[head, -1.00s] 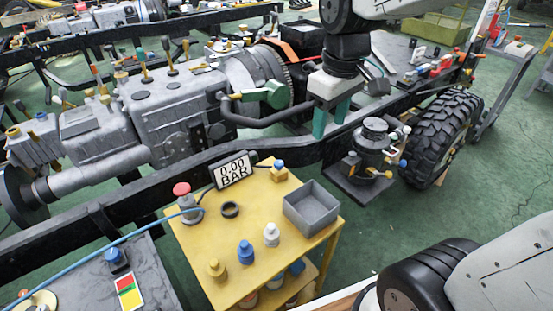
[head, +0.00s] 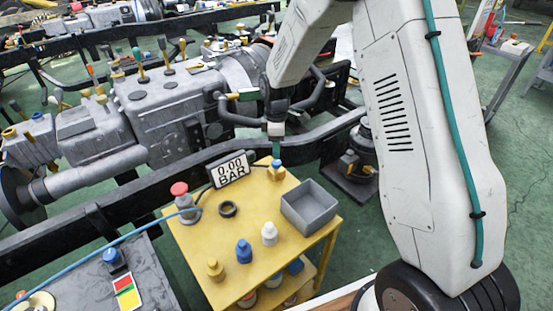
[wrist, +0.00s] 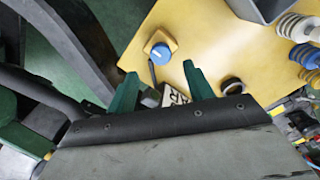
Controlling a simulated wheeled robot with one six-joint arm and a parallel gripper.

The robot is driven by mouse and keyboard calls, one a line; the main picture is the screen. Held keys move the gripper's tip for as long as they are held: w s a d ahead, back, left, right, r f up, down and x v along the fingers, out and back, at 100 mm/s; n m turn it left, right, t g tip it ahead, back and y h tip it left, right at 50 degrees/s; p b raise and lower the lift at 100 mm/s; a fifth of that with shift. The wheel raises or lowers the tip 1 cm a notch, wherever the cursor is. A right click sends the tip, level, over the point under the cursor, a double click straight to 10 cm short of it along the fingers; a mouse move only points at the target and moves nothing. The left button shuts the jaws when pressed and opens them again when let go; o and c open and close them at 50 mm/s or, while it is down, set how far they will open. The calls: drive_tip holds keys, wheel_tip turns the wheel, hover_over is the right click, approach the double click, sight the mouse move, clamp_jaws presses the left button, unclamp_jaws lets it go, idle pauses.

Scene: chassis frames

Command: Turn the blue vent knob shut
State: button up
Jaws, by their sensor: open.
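A round blue knob (head: 277,163) sits on a small yellow block at the back edge of the yellow table (head: 215,255). In the wrist view the blue knob (wrist: 161,52) shows top-on, beyond the fingertips and roughly between them in the picture. My gripper (head: 275,146) points down above this knob in the head view; its green fingers are open and empty (wrist: 159,72). Whether they touch the knob I cannot tell. The pressure display (head: 230,170) beside it reads 0.00 BAR; in the wrist view my gripper partly hides it.
A grey tray (head: 310,206), a black ring (head: 228,209), a red-topped valve (head: 183,198) and several small bottles stand on the table. Another blue knob (head: 112,257) is on the grey bench at left, by a coloured card. The black chassis rail (head: 120,205) runs close behind the table.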

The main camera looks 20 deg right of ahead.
sight(276, 162)
wheel_tip(276, 162, down, 6)
drive_tip(key=shift+f, duration=0.1)
drive_tip(key=c, duration=1)
